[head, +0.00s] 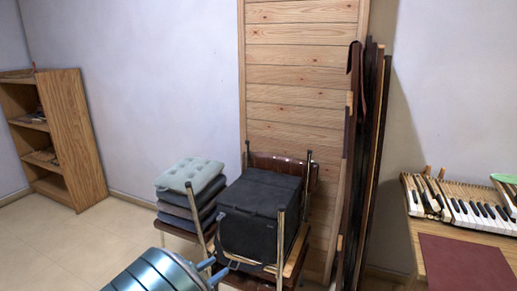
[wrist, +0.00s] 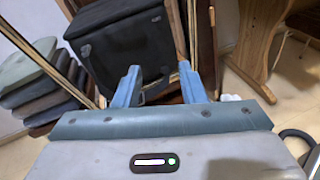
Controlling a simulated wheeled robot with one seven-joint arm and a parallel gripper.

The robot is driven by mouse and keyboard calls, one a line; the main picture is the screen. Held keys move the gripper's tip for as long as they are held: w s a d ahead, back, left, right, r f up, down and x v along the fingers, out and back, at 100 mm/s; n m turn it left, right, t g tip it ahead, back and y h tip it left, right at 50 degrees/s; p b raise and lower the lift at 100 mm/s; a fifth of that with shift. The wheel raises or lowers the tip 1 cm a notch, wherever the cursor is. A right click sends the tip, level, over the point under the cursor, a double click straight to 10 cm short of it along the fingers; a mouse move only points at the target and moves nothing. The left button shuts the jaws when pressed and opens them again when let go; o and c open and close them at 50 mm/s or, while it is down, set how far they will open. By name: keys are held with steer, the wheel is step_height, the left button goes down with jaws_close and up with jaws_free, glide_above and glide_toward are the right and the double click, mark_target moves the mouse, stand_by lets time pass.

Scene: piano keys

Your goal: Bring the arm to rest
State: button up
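My gripper (wrist: 159,70) shows in the wrist view, with its two blue fingers apart and nothing between them. Behind the fingers are a black box and wooden boards, and no finger visibly touches them.
A black box (head: 260,207) sits on a metal-framed chair, beside stacked cushions (head: 190,175). Dark boards (head: 368,160) lean by a wooden panel (head: 300,80). Piano keys (head: 470,208) lie on a table at right. A shelf (head: 75,135) stands left; floor (head: 60,245) before it is clear.

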steer(key=s+d+r+m+g+p, duration=0.1)
steer(key=s+d+r+m+g, duration=0.2)
steer(key=d, duration=0.4)
steer(key=s+d+r+m+g+y+p, duration=0.1)
steer(key=s+d+r+m+g+p, duration=0.1)
steer(key=d+r+m+g, duration=0.4)
steer(key=s+d+r+m+g+p, duration=0.15)
steer(key=d+m, duration=0.25)
steer(key=d, duration=0.4)
steer(key=s+d+r+m+y+p, duration=0.2)
steer(key=s+d+r+m+y, duration=0.1)
steer(key=s+m, duration=0.4)
steer(key=s+d+r+m+y+p, duration=0.3)
steer(key=s+r+m+y, duration=0.2)
steer(key=s+r+m, duration=0.1)
steer(key=shift+s+d+r+m+y, duration=0.15)
steer(key=shift+s+r+m+y, duration=0.2)
steer(key=shift+s+r, duration=0.75)
steer(key=shift+s+f+t, duration=0.25)
steer(key=shift+s+f, duration=0.05)
